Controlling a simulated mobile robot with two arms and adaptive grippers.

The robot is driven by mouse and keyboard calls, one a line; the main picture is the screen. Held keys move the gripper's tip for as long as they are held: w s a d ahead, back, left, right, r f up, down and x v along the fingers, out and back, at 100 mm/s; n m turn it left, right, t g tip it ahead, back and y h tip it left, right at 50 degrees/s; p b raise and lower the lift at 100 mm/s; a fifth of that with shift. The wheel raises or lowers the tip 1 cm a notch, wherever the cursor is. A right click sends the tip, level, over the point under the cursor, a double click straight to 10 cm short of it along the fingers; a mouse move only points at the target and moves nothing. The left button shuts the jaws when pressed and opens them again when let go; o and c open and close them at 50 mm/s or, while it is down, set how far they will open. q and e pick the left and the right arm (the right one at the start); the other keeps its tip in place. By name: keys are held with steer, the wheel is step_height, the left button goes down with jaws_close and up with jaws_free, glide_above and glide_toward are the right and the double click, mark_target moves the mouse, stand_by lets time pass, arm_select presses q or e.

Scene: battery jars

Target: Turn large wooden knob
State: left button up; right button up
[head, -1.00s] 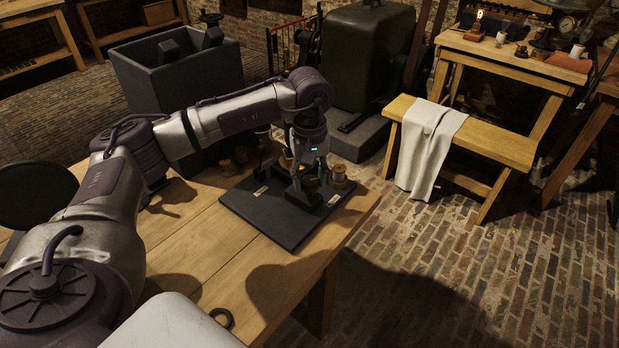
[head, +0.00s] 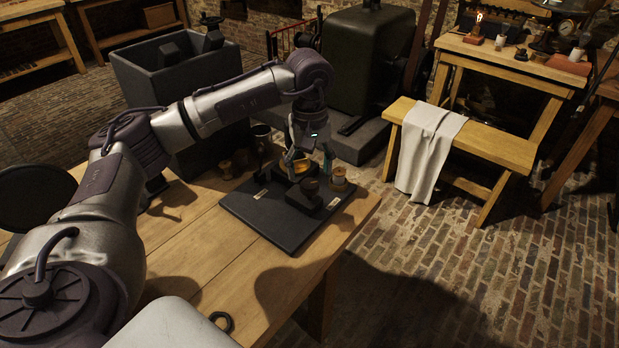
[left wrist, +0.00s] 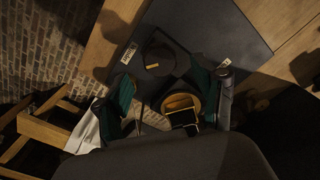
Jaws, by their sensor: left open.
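A dark slate board (head: 270,220) lies on the wooden table. A dark round knob (head: 309,187) stands on a black block near its front. A wooden spool-shaped knob (head: 339,180) stands behind it to the right. I cannot tell which is the large wooden knob. My left gripper (head: 307,164) is open above the rear of the board, behind the dark knob. In the left wrist view, a round piece with a yellowish rim (left wrist: 181,101) shows between the green-padded fingers, with no clear grip. The dark knob (left wrist: 159,61) shows beyond the fingertips.
Small wooden pieces (head: 226,168) stand left of the board. A black ring (head: 222,321) lies near the table's front. A bench with a white cloth (head: 428,150) stands to the right, across open brick floor (head: 470,270).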

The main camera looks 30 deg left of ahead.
mark_target(310, 183)
arm_select(q)
step_height(310, 183, up, 8)
steer(key=shift+r, duration=0.1)
